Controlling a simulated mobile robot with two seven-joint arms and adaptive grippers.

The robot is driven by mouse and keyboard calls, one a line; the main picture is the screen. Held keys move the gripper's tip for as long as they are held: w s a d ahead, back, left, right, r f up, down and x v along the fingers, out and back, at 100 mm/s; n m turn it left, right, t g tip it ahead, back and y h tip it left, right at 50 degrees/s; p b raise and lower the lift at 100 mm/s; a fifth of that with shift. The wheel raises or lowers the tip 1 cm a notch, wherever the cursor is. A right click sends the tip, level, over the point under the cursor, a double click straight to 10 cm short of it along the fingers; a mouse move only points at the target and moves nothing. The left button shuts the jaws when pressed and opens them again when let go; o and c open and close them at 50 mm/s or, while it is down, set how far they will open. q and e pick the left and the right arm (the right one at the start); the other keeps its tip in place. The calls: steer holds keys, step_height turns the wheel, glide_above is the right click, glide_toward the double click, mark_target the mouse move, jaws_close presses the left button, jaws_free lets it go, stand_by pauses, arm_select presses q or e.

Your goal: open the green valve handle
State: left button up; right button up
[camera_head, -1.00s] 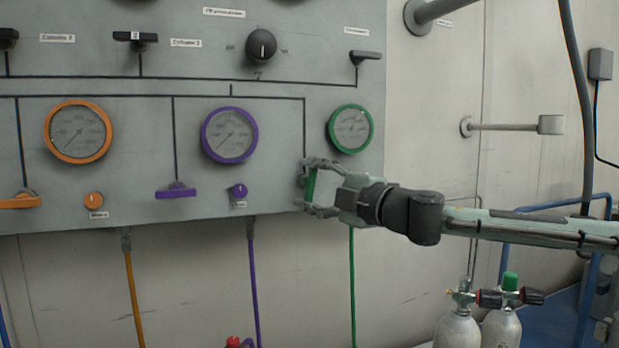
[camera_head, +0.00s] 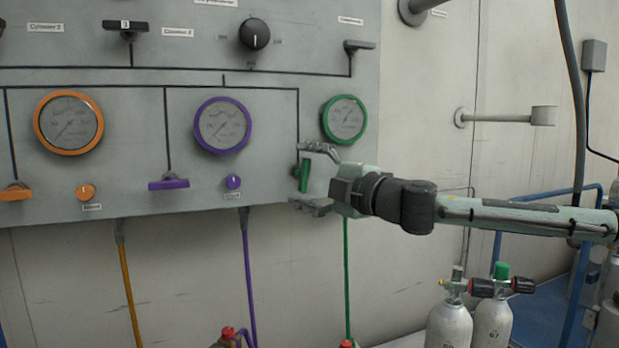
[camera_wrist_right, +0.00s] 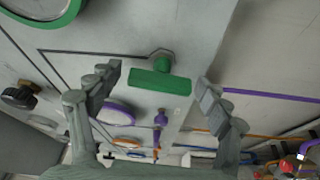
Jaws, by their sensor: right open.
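The green valve handle (camera_head: 305,176) is on the panel's lower right, below the green gauge (camera_head: 344,119). It stands close to upright in the head view, while the purple handle (camera_head: 169,184) lies level. My right gripper (camera_head: 308,179) is open around it, one finger above and one below. In the right wrist view the green handle (camera_wrist_right: 160,82) lies crosswise between the spread fingers of the right gripper (camera_wrist_right: 160,84), with a gap visible at each end. My left gripper is not in view.
The grey panel (camera_head: 275,180) carries the orange gauge (camera_head: 69,123), purple gauge (camera_head: 222,125) and a black knob (camera_head: 254,34). A green hose (camera_head: 347,270) hangs below. Gas cylinders (camera_head: 492,325) stand at lower right. The wall right of the panel is mostly bare.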

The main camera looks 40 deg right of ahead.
steer(key=shift+s+r, duration=0.1)
steer(key=shift+s, duration=0.3)
steer(key=s+d, duration=0.1)
steer(key=s, duration=1)
steer(key=shift+d+f, duration=0.4)
steer(key=shift+f, duration=0.05)
